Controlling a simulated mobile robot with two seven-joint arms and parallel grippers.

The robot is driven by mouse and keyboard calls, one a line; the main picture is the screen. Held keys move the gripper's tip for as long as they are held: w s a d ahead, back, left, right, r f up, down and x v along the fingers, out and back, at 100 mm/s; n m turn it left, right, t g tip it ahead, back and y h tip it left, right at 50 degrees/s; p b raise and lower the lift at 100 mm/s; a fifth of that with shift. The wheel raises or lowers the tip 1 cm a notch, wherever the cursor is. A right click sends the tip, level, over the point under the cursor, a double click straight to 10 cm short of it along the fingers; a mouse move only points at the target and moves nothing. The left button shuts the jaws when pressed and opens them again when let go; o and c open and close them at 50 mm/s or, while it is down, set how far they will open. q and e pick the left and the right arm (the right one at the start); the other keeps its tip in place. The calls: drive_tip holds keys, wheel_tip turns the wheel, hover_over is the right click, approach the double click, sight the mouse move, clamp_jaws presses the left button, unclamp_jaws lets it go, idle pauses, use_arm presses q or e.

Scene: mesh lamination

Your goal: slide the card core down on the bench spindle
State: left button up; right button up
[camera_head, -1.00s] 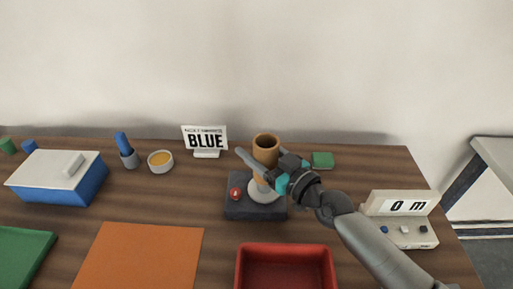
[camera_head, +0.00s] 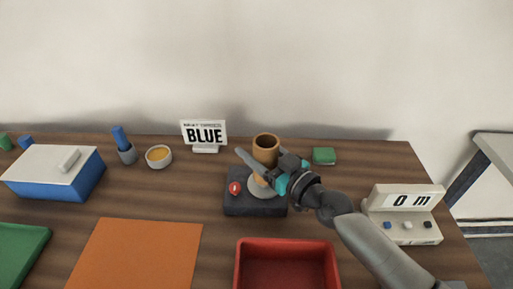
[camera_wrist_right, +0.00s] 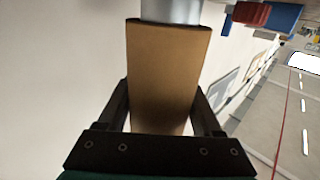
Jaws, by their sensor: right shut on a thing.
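The card core (camera_head: 266,146) is a brown hollow tube, upright over the grey round flange of the bench spindle (camera_head: 262,189) on a dark base. My right gripper (camera_head: 262,166) is shut on the core from the right side. In the right wrist view the core (camera_wrist_right: 168,75) stands between the two dark fingers (camera_wrist_right: 163,112), with a pale grey cylinder (camera_wrist_right: 170,10) at one end of it. Whether the core's lower end touches the flange is hidden by the gripper. My left gripper is not in view.
The dark base (camera_head: 254,208) has a red knob (camera_head: 235,188). A red tray (camera_head: 287,244) is in front, a counter box reading 0 m (camera_head: 408,224) at right. An orange sheet (camera_head: 135,255) lies front left.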

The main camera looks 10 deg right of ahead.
drive_tip(key=shift+f+b, duration=0.9)
drive_tip(key=shift+f, duration=0.1)
drive_tip(key=o, duration=1.4)
drive_tip(key=v, duration=1.5)
drive_tip(key=shift+s, duration=0.1)
